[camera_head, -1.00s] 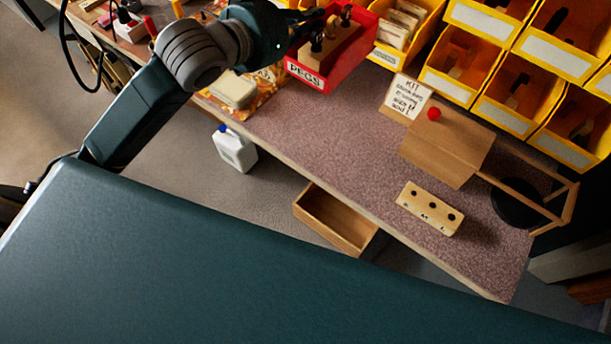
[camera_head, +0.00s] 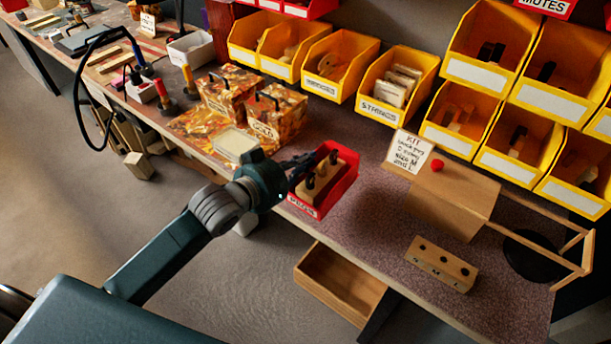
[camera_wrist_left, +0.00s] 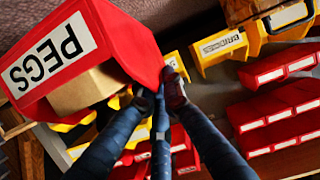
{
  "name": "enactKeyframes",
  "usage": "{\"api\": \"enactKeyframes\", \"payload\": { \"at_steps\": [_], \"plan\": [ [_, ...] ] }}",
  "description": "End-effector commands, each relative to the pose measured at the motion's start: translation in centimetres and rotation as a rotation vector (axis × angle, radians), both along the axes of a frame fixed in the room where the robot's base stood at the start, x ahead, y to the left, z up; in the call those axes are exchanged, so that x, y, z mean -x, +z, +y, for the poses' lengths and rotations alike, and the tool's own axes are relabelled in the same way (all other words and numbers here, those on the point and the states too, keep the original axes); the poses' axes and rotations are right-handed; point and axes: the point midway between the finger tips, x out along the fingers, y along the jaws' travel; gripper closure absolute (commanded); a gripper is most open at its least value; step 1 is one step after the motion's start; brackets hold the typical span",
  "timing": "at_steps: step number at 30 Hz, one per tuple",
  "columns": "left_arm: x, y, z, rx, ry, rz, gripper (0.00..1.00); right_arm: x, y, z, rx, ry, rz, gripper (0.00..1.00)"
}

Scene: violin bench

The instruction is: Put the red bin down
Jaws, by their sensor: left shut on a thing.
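The red bin (camera_head: 328,182), labelled PEGS, is over the front part of the bench, left of the KIT card. It holds a wooden block (camera_head: 322,178) with dark pegs. My left gripper (camera_head: 298,168) is shut on the bin's left side. The left wrist view shows its fingertips (camera_wrist_left: 168,82) closed at the rim of the bin (camera_wrist_left: 125,35). A dark shadow lies on the bench (camera_head: 385,235) right of the bin. I cannot tell whether the bin's base touches the bench. My right gripper is not in view.
Yellow bins (camera_head: 398,85) line the back. Patterned boxes (camera_head: 275,112) and a pale lidded box (camera_head: 237,145) stand left. The KIT card (camera_head: 408,158), a wooden box (camera_head: 455,200) and a holed block (camera_head: 442,263) are right. An open drawer (camera_head: 340,282) juts out below the front edge.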

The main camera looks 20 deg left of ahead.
Motion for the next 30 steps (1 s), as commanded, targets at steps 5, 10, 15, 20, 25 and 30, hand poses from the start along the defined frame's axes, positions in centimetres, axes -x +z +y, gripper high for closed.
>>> {"api": "enactKeyframes", "payload": {
  "at_steps": [5, 10, 15, 20, 25, 30],
  "plan": [
    [0.0, -1.4, 0.0, 0.002, 0.001, -0.002, 1.0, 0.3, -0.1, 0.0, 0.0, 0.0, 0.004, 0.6],
    [-0.1, -4.0, 0.0, 0.002, 0.001, -0.001, 1.0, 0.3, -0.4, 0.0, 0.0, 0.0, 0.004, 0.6],
    [-0.1, -4.9, 0.0, 0.001, -0.001, -0.005, 1.0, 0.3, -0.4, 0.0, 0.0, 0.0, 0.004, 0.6],
    [-0.1, -4.9, 0.0, 0.001, -0.001, -0.006, 1.0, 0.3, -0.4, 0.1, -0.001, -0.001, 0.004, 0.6],
    [-0.1, -5.3, 0.0, 0.002, -0.001, -0.005, 1.0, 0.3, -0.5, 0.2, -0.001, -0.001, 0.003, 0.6],
    [0.0, -5.4, 0.0, -0.001, 0.0, -0.001, 0.75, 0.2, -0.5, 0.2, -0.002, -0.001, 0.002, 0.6]
  ]
}}
